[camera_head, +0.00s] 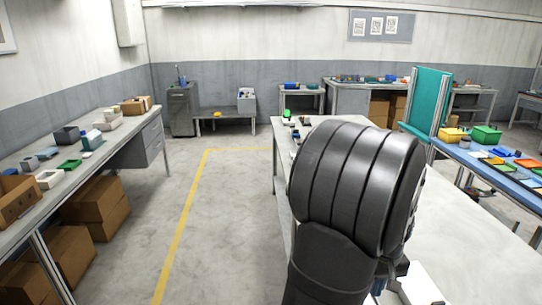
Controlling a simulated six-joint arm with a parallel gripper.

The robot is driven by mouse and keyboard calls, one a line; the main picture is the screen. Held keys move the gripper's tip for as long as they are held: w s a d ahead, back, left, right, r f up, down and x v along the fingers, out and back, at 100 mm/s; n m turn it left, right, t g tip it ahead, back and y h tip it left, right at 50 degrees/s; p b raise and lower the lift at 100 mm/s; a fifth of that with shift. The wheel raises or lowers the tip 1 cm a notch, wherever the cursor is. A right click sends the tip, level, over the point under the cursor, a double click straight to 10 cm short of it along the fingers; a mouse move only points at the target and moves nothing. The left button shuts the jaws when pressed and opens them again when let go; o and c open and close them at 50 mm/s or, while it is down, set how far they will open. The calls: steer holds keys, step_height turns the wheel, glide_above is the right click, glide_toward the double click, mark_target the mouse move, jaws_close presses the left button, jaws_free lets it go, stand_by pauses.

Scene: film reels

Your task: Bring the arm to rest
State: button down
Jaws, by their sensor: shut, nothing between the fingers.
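A large dark ribbed link of my arm (355,185) fills the middle and lower right of the head view, close to the camera. It stands in front of the long pale table (470,250) and hides much of its surface. My gripper's fingers do not show, so I cannot see where they are. A white object (420,286) lies low in the picture, just right of my arm and partly hidden by it. No film reel can be made out.
A left bench (125,140) holds boxes and trays, with cardboard boxes (95,200) under it. A blue-topped bench (468,155) with colored bins and a teal panel (428,100) stands at right. The floor (225,230) between left bench and table is clear, with a yellow line.

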step_height(320, 180, down, 9)
steer(key=shift+s+f, duration=0.45)
steer(key=shift+f, duration=0.25)
steer(key=s, duration=0.2)
steer(key=shift+s+r, duration=0.2)
steer(key=shift+s, duration=0.2)
steer(key=shift+w, duration=0.65)
